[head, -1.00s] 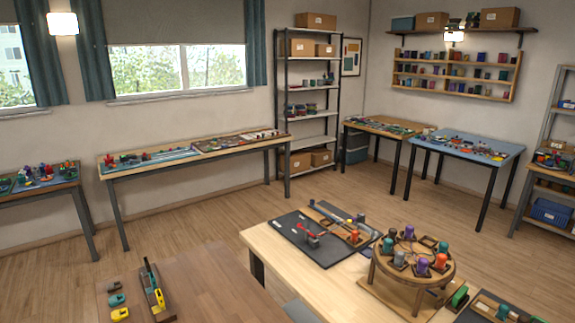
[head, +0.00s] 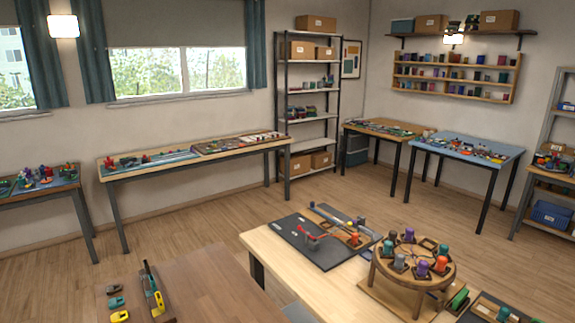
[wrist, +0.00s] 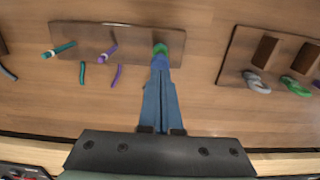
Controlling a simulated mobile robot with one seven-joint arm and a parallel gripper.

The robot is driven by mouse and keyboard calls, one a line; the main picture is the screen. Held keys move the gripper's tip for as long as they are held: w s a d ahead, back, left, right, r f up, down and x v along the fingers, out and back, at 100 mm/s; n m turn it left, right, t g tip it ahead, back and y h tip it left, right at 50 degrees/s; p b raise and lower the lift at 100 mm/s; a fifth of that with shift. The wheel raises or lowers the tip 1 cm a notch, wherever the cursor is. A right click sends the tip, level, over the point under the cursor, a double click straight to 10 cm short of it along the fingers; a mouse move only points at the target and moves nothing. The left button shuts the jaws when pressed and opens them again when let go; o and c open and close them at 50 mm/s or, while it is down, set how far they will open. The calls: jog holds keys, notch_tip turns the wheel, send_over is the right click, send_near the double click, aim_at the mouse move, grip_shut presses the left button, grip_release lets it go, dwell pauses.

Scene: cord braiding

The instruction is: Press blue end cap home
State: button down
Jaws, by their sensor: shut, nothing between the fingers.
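In the wrist view, my gripper (wrist: 160,72) shows as two long blue fingers, shut together with nothing between them. A small green piece (wrist: 160,48) shows just past the tips, at the board's edge. A blue-violet bit at the tips may be the blue end cap, but I cannot tell it from the fingers or see how it is seated. A teal cord piece (wrist: 62,49) with a pale band and a purple cord piece (wrist: 108,50) lie across the board to the left.
Loose teal (wrist: 82,72) and purple (wrist: 116,76) strips lie below the board. A second board (wrist: 232,58) with dark blocks, a grey loop (wrist: 256,83) and a green loop (wrist: 297,86) is at right. In the head view, a round wooden stand (head: 383,268) carries several coloured bobbins.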

jog(key=shift+f+b, duration=0.7)
jog(key=shift+f, duration=0.4)
jog(key=shift+r, duration=0.15)
dwell(0.4)
notch_tip(320, 180, up, 8)
jog(key=p, duration=0.8)
